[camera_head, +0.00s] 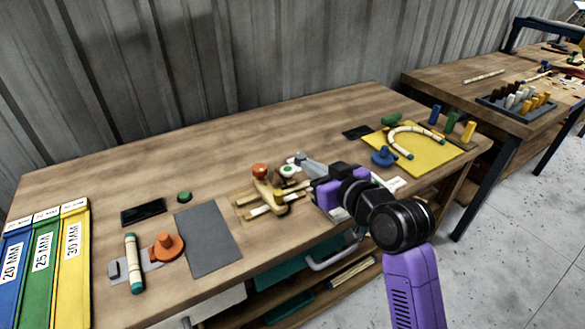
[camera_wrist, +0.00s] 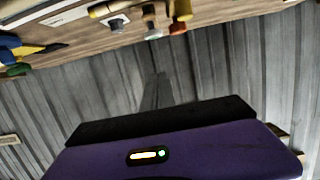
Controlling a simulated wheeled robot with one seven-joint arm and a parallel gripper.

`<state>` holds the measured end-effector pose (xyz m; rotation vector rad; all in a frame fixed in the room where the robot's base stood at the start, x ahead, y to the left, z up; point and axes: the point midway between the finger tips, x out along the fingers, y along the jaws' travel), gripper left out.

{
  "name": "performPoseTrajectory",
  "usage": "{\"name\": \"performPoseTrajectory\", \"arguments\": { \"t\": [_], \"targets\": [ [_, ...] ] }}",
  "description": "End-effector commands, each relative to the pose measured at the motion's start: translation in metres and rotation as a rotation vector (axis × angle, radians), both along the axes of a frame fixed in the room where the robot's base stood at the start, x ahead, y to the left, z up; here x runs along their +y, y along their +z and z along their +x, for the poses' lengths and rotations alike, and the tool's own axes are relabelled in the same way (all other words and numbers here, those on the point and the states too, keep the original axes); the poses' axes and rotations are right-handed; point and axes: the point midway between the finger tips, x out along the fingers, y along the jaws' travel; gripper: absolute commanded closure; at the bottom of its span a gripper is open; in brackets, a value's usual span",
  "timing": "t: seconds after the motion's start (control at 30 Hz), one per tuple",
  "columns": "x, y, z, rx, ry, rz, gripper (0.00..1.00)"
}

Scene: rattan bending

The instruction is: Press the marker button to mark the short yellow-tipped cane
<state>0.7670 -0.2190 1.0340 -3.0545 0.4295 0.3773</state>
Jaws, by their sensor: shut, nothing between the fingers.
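My gripper (camera_head: 303,163) is shut and empty over the middle of the bench, pointing toward the back left. A round white piece with a green centre (camera_head: 288,171), which looks like a button, is close by its fingertips; I cannot tell whether they touch. A second green button-like piece (camera_head: 184,197) stands farther left. Pale canes (camera_head: 262,210) lie by a wooden fixture with an orange knob (camera_head: 260,170); their tip colours are too small to tell. A green-tipped cane (camera_head: 134,264) lies at the left. In the wrist view, my gripper's fingers (camera_wrist: 157,92) face the grey wall.
A grey mat (camera_head: 208,240) and labelled coloured bins (camera_head: 72,255) are at the left. The bench's back middle is clear.

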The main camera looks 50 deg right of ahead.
Motion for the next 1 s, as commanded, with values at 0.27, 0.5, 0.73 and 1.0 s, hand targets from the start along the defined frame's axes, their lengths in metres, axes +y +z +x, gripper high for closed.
{"name": "performPoseTrajectory", "arguments": {
  "t": [0.27,0.5,0.73,1.0],
  "targets": [
    [-0.014,-0.011,0.049,0.0,0.0,0.0,1.0],
    [-0.024,-0.031,0.082,0.003,-0.001,0.003,1.0],
    [-0.024,-0.056,0.082,0.001,-0.001,0.001,1.0],
    [-0.023,-0.061,0.081,-0.001,-0.001,-0.001,1.0]
  ]
}}
